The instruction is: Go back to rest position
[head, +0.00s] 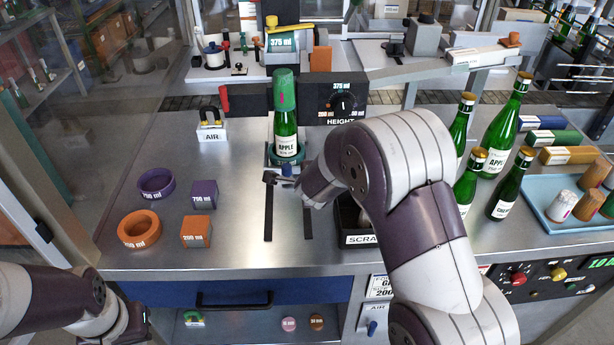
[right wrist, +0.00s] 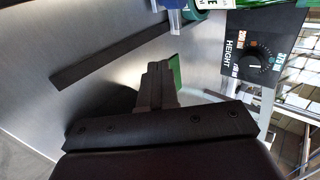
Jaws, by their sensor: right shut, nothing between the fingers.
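My right gripper (head: 272,179) is shut and empty just in front of the green bottle stand. It also shows in the right wrist view (right wrist: 162,72), fingers together, with a green strip beside them. My right arm reaches in from the lower right across the bench. My left gripper (head: 142,325) is low at the left, in front of the bench edge; its fingers are too unclear to judge. An apple-labelled bottle (head: 287,140) stands upright on the stand (head: 272,160), with a green cap-like piece (head: 284,90) over its neck.
Purple and orange rings (head: 139,228) and blocks (head: 196,231) lie at left. Several green bottles (head: 501,128) and a light-blue tray (head: 551,218) stand at right. A scrap bin (head: 359,239) is beside my right arm.

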